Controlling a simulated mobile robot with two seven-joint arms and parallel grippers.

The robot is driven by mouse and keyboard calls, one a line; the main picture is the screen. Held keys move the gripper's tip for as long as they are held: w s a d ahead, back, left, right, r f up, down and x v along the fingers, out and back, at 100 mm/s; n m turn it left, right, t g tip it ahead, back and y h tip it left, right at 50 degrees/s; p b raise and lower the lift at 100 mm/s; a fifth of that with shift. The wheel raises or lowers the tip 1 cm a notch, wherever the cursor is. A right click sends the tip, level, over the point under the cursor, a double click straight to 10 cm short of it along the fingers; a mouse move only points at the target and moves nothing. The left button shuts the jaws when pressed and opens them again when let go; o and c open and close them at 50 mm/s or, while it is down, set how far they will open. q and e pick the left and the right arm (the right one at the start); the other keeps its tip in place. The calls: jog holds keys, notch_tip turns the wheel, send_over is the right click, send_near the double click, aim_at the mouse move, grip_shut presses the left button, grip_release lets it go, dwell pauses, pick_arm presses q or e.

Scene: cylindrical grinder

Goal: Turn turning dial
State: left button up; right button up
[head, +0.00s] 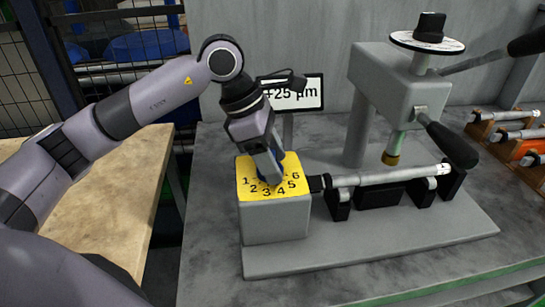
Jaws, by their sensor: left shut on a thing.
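The turning dial (264,182) is a small dark blue knob on the yellow numbered face (246,170) of a grey block (275,220). The digits 1 to 6 show around its front side. My left gripper (270,178) comes down from above, tilted, and is shut on the dial. Its fingers hide most of the knob, so the dial's pointing direction cannot be told. My right gripper is not in view.
A sign reading 25 µm (308,93) stands behind the block. Right of it are a shaft (385,178) on black supports and a grey press (385,85) with black-handled levers. A rack (483,130) holds more shafts at far right. A wooden table (110,205) is at left.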

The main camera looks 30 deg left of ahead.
pick_arm(q)
jog(key=o, duration=1)
jog(key=shift+c, duration=0.2)
jog(key=v, duration=0.7)
jog(key=shift+a+r, duration=0.1)
